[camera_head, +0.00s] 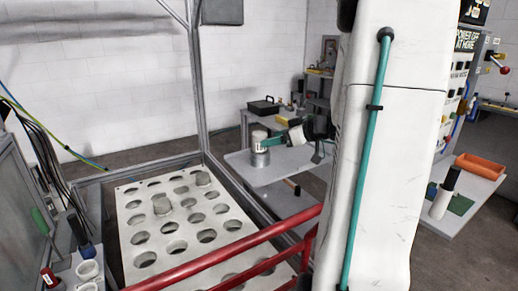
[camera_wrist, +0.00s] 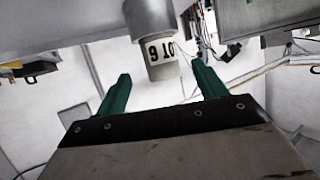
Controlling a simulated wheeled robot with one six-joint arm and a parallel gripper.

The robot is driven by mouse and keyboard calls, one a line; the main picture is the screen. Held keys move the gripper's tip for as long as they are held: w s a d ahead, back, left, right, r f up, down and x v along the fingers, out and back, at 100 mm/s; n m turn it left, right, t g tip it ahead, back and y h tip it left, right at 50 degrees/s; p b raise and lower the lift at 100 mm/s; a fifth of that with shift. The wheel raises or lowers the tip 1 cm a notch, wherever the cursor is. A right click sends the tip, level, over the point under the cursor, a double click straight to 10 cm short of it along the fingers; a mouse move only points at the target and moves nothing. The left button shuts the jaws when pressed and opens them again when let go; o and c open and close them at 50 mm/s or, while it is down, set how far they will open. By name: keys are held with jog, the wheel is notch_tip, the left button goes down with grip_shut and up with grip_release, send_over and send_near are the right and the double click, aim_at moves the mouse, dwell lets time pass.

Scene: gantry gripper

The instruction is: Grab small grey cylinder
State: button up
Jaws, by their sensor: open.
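A small grey cylinder (camera_head: 260,159) stands upright on a grey shelf (camera_head: 240,168), with a paler upper part bearing a dark printed label. In the wrist view it appears upside down, with the grey cylinder body (camera_wrist: 148,18) at the top and the pale labelled part (camera_wrist: 161,68) below. My gripper (camera_head: 270,143) is at the cylinder's right side, level with the pale upper part. Its teal fingers are open, and in the wrist view the gripper (camera_wrist: 160,72) shows one fingertip on each side of the pale part. Whether either finger touches it cannot be told.
A white plate with round holes (camera_head: 150,244) fills the lower left; two short grey pieces stand on it. Red rails (camera_head: 235,252) and a grey frame post (camera_head: 198,85) stand near the shelf. A black tray (camera_head: 264,106) is behind. An orange bin (camera_head: 481,166) is at right.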

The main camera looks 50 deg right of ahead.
aim_at(257, 139)
jog(key=x, duration=0.4)
jog(key=r+x, duration=0.1)
jog(key=x, duration=0.1)
jog(key=shift+w+a+f, duration=0.2)
jog(key=shift+w+a, duration=0.05)
jog(key=shift+w, duration=0.25)
jog(key=shift+w+f, duration=0.2)
jog(key=shift+w, duration=0.3)
jog(key=c, duration=1.4)
